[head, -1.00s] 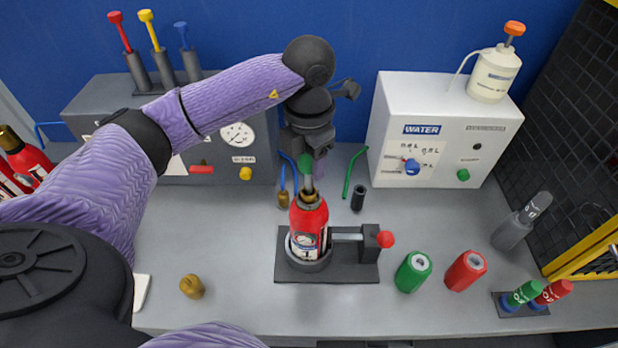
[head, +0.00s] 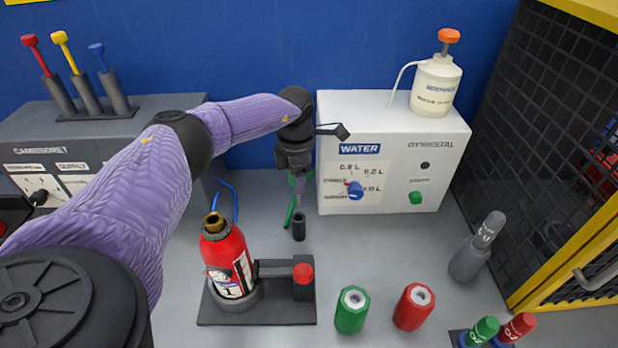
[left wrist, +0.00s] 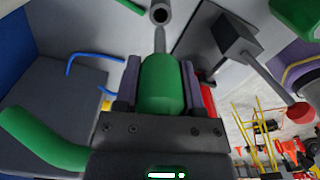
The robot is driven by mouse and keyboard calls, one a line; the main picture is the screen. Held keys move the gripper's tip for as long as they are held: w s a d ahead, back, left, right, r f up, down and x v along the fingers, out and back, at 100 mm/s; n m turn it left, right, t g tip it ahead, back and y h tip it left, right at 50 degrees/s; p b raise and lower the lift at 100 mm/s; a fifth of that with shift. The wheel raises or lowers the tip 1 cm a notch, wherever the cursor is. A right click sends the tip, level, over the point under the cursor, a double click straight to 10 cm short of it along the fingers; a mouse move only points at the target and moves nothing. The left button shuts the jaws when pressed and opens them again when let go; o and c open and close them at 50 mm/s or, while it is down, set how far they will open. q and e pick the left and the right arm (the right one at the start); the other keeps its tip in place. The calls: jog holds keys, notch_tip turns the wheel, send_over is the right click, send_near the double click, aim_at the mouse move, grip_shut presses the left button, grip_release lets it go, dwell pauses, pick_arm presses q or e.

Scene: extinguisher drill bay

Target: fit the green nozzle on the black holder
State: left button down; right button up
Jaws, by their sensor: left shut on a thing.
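My left gripper (head: 299,188) is shut on the green nozzle (left wrist: 163,85) and holds it pointing down. The nozzle has a thick green body and a thin grey tip (left wrist: 159,40). The black holder (head: 299,228) is a small upright open tube standing on the bench. In the head view the nozzle tip is just above the holder's mouth. In the left wrist view the tip points at the holder's round opening (left wrist: 160,14), with the two nearly in line. I cannot tell whether they touch. My right gripper is not in view.
A red extinguisher (head: 226,262) stands in a dark clamp base (head: 260,315) left of the holder. The white water box (head: 393,145) is close behind on the right. Green (head: 352,310) and red (head: 414,306) cylinders stand in front. A green hose (head: 290,213) lies beside the holder.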

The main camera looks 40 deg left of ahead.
aim_at(298, 205)
pick_arm(q)
jog(key=shift+f+b, duration=1.5)
jog(key=shift+f, duration=0.2)
jog(key=shift+f+b, duration=2.4)
jog(key=shift+f, duration=0.5)
jog(key=shift+f+b, duration=0.65)
jog(key=shift+f, duration=0.3)
jog(key=shift+c, duration=0.5)
grip_release()
notch_tip(298, 205, up, 9)
jog(key=shift+r+p, duration=0.2)
jog(key=shift+p, duration=1.05)
jog(key=shift+r, duration=0.3)
